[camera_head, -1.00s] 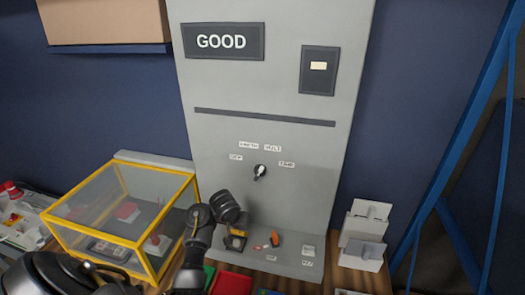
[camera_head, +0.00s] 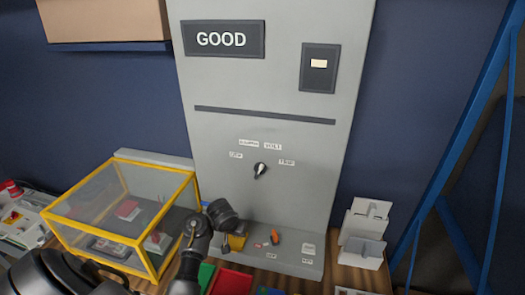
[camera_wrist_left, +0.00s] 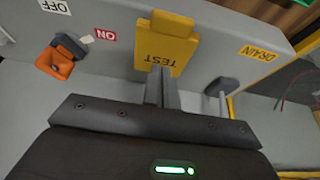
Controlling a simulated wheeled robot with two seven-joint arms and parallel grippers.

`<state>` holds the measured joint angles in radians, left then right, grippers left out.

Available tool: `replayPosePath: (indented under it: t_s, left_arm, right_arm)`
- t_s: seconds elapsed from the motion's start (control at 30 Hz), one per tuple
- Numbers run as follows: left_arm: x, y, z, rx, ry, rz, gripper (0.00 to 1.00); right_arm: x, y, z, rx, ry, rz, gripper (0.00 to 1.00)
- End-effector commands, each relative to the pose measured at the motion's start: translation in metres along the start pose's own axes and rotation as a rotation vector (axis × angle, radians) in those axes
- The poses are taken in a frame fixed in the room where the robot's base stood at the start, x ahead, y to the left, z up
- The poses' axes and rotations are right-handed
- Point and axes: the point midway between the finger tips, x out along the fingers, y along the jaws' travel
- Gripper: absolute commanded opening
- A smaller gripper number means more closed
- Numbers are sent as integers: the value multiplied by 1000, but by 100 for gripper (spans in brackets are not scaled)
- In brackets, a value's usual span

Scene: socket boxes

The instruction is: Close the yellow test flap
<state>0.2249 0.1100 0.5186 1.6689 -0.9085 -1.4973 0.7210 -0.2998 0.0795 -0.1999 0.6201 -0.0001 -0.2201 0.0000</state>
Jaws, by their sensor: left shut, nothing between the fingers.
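The yellow test flap (camera_wrist_left: 170,42) shows in the left wrist view on the grey panel's ledge, its TEST lettering upside down. Whether it lies fully flat I cannot tell. In the head view the flap (camera_head: 237,242) is a small yellow patch beside my left wrist, partly hidden. My left gripper (camera_wrist_left: 160,86) is shut and empty. Its fingertips are at the flap's lettered end in the wrist view; whether they touch it I cannot tell. My right gripper is not in view.
An orange switch (camera_wrist_left: 62,55) with OFF and ON labels is beside the flap. A grey lever (camera_wrist_left: 222,88) stands near the DRAIN label on the other side. A yellow-framed clear box (camera_head: 125,215) stands left of the panel. Grey holders (camera_head: 364,235) stand right.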

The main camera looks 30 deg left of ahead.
Motion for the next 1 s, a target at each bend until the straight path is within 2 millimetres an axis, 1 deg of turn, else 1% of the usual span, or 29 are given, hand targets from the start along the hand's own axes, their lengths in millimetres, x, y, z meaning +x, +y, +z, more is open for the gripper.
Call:
replayPosePath:
  t_s: [0.17, 0.4, 0.5, 0.63, 1.0]
  left_arm:
    - [-18, 2, -10, -7, 6, 5, 0]
    - [-50, 1, -23, -5, 5, 2, 0]
    - [-59, 0, -26, -4, 4, 1, 0]
    - [-64, 0, -28, -1, 1, 1, 0]
    - [-64, 0, -28, -1, 0, 0, 0]
  right_arm:
    - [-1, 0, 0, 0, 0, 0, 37]
    - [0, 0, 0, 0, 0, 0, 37]
    - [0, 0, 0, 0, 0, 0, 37]
    - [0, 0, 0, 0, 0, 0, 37]
    - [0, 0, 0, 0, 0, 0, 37]
